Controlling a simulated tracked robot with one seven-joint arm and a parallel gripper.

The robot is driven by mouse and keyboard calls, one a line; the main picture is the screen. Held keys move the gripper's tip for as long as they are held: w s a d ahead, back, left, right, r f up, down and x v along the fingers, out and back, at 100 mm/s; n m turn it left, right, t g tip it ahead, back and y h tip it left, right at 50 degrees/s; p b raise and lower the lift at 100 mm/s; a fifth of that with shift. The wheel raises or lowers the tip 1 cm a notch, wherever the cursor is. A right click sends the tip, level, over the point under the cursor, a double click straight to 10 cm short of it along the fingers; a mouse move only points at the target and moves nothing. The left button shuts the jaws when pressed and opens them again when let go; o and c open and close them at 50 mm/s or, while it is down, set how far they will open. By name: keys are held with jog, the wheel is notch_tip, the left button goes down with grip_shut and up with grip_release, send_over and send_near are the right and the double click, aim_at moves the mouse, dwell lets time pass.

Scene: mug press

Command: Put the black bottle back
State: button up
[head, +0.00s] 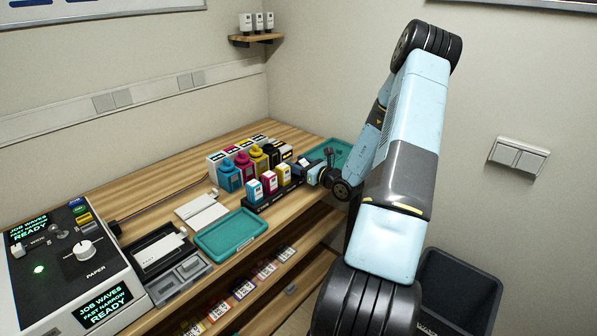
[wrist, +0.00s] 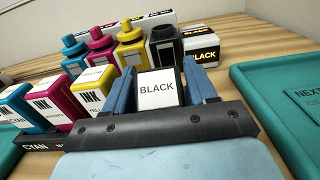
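The black bottle (wrist: 165,47) stands at the right end of the bottle row in the wrist view, its neck up and no coloured cap visible. It also shows in the head view (head: 272,154). My gripper (wrist: 162,85) is in front of that row, by the right end of the cartridge rack. Its two blue fingers stand either side of a dark block (wrist: 158,90) with a white label reading BLACK. The block's lower part is hidden by my gripper, and I cannot tell whether the fingers press on it. In the head view my gripper (head: 314,172) is small and partly hidden.
Cyan, magenta and yellow bottles (wrist: 131,50) stand left of the black one, with boxes behind. Cyan, magenta and yellow cartridges (head: 269,183) stand in a dark rack. A teal tray (head: 232,233) lies in front; another (wrist: 270,78) is at the right. The printer (head: 75,262) stands far left.

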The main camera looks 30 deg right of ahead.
jog(key=c, duration=0.9)
jog(key=shift+r, duration=0.1)
